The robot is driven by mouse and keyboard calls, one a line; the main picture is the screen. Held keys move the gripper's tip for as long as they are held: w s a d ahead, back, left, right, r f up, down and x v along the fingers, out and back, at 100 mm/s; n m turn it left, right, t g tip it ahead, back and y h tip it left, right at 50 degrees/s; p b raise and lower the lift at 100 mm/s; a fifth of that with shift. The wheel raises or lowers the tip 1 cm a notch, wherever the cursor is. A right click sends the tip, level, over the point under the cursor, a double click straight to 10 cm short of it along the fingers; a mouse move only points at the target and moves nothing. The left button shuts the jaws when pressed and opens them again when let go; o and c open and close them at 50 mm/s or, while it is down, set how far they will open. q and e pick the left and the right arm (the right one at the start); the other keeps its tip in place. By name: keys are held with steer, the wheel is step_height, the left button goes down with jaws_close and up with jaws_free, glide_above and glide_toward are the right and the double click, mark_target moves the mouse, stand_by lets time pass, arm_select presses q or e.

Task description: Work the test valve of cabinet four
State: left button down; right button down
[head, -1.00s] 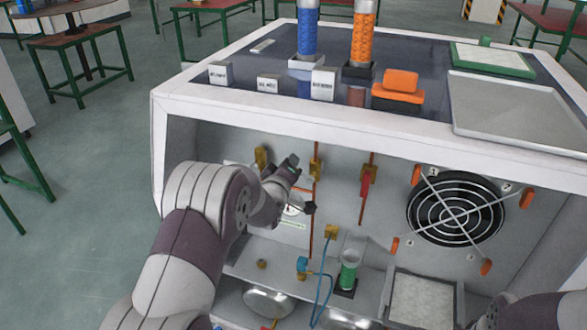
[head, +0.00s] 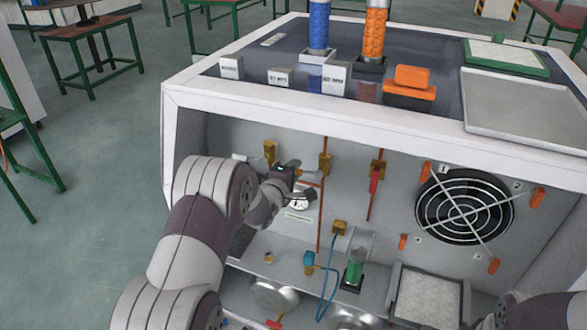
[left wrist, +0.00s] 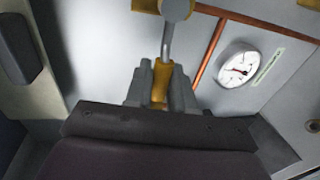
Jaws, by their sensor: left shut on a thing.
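My left gripper (head: 288,170) is inside the open front of the white cabinet (head: 300,110), close to the back panel. In the left wrist view, its fingers (left wrist: 162,82) are shut on a yellow valve handle (left wrist: 165,58). A metal rod runs up from this handle to a round fitting (left wrist: 176,8). A brass valve (head: 270,151) shows just above and left of the gripper in the head view. A round white gauge (head: 301,199) sits below and right; it also shows in the left wrist view (left wrist: 238,66). My right gripper is not in view.
Another brass valve (head: 324,164) sits on a copper pipe, with a red-handled valve (head: 376,178) further right. A black fan grille (head: 463,206) is at the right.

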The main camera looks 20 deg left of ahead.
arm_select(q)
steer(key=shift+f, duration=0.15)
steer(key=c, duration=1.1)
jaws_free()
steer(key=shift+s, duration=0.1)
steer(key=s+r, duration=0.1)
steer(key=s, duration=0.7)
steer(key=s+r+p, duration=0.1)
steer(key=s, duration=0.3)
steer(key=shift+s+a+r, duration=0.15)
steer(key=shift+a+r, duration=0.1)
steer(key=shift+r, duration=0.05)
